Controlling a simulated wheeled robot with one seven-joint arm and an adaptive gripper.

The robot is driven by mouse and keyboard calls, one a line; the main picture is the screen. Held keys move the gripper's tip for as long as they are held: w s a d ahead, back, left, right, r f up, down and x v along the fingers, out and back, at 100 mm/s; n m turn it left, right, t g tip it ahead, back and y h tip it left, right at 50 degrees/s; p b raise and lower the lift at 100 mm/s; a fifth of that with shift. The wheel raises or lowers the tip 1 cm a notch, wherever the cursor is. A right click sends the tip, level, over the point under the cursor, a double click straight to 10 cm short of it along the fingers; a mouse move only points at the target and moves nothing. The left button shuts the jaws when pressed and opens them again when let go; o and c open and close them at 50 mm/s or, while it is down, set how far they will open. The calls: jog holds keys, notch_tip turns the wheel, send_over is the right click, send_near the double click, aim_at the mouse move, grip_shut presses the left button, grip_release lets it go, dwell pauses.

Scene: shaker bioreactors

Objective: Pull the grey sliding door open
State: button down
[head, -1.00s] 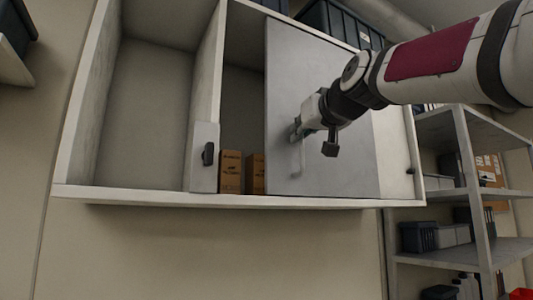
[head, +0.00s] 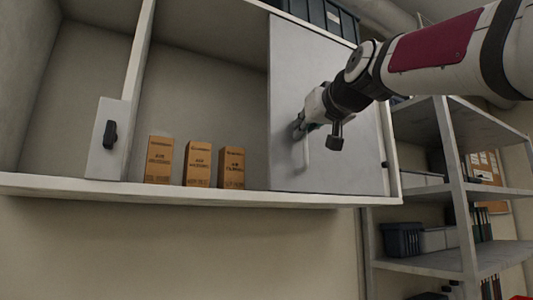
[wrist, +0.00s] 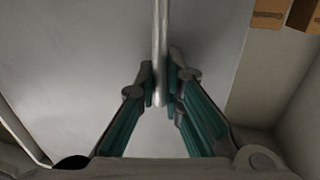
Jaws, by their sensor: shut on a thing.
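The grey sliding door (head: 345,125) covers the right part of a wall cabinet (head: 230,199). The compartment to its left is uncovered. A light vertical bar handle (head: 306,158) stands on the door near its left edge. My gripper (head: 298,130) is at this handle. In the wrist view, my gripper (wrist: 160,88) has its two green-padded fingers on either side of the handle (wrist: 160,40), shut on it. The door (wrist: 80,60) fills the left and middle of that view.
Several brown boxes (head: 197,163) stand in the uncovered compartment. A small grey panel with a black knob (head: 110,134) is left of them. A metal shelf rack (head: 450,150) with bins stands on the right. Dark crates (head: 322,17) sit on top of the cabinet.

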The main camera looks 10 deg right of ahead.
jog(key=c, duration=2)
grip_release()
jog(key=shift+o, duration=0.2)
jog(key=s+d, duration=0.1)
jog(key=s, duration=1.1)
jog(key=shift+d, duration=0.2)
jog(key=shift+f, duration=0.15)
jog(key=s+a+f+g+p, duration=0.1)
jog(key=s+f+g, duration=0.15)
jog(key=f, duration=1.05)
jog(key=s+a+f+g, duration=0.15)
jog(key=f+g, duration=0.25)
jog(key=f, duration=0.9)
jog(key=s+f+g, duration=0.2)
jog(key=s+f, duration=0.3)
jog(key=f, duration=0.3)
jog(key=s+d+f+m+g+h, duration=0.1)
jog(key=s+f+g, duration=0.1)
jog(key=s+f, duration=0.3)
jog(key=s+f+g+h, duration=0.1)
jog(key=s+f+g, duration=0.2)
jog(key=f, duration=0.9)
jog(key=s, duration=0.3)
jog(key=shift+d+p, duration=0.2)
jog(key=shift+p, duration=0.2)
